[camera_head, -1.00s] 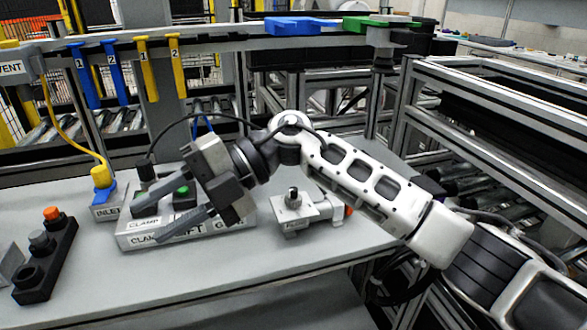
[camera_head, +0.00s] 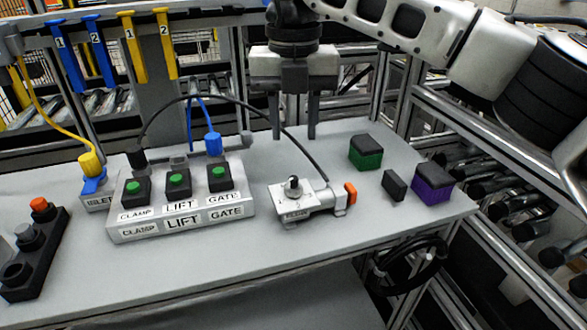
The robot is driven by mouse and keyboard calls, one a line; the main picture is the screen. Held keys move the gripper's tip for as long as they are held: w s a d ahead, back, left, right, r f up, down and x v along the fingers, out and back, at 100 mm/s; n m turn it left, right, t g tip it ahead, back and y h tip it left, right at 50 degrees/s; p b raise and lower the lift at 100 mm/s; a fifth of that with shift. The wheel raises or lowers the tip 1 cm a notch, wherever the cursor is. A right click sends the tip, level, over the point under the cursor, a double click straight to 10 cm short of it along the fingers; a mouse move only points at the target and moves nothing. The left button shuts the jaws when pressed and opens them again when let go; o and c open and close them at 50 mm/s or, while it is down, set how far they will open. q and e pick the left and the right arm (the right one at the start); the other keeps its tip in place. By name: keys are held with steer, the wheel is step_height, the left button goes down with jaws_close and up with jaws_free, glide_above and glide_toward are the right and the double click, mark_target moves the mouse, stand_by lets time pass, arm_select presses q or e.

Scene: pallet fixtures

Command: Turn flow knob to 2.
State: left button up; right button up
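The flow knob (camera_head: 293,184) is a small black knob on a white plate of the flow unit (camera_head: 308,203), right of the middle of the bench. Its plate has a dark label at the front and small marks; a 2 seems to show at the front, but the pointer's direction is too small to tell. My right gripper (camera_head: 294,132) points down behind and above the knob, apart from it. Its two fingers are spread with nothing between them. My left gripper is not in view.
The CLAMP, LIFT and GATE button box (camera_head: 180,224) stands to the left. A black cable arches from it toward the flow unit. A green block (camera_head: 366,152), a small black block (camera_head: 394,185) and a purple block (camera_head: 432,184) lie to the right. The front bench strip is clear.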

mark_target(294, 178)
step_height(294, 178, down, 9)
steer(key=shift+r+p, duration=0.1)
steer(key=shift+p, duration=0.25)
jaws_close()
